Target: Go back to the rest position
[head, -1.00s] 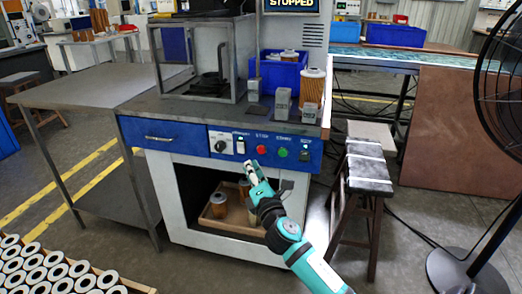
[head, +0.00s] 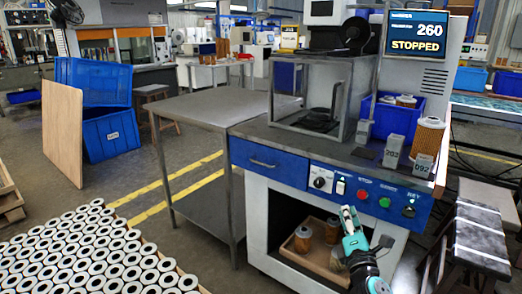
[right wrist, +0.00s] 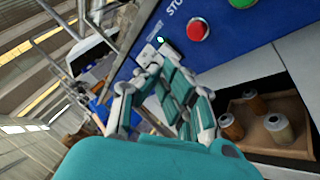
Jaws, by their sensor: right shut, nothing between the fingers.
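My right gripper (head: 348,212) is teal and grey, shut and empty. In the head view it is in front of the machine's open lower bay, just below the blue control panel (head: 330,180). The right wrist view shows its closed fingers (right wrist: 152,55) near the panel, close to a small green-lit switch (right wrist: 160,40). I cannot tell whether they touch it. A red button (head: 365,180) and a green button (head: 384,202) are to the right of the switch. The display (head: 416,33) reads 260 and STOPPED. My left gripper is out of view.
A wooden tray (head: 310,265) with filter cartridges stands in the lower bay. A grey side table (head: 210,108) adjoins the machine at left. Many white-topped cartridges (head: 90,250) fill the lower left. A dark-topped stool (head: 482,235) stands at right. Floor before the side table looks clear.

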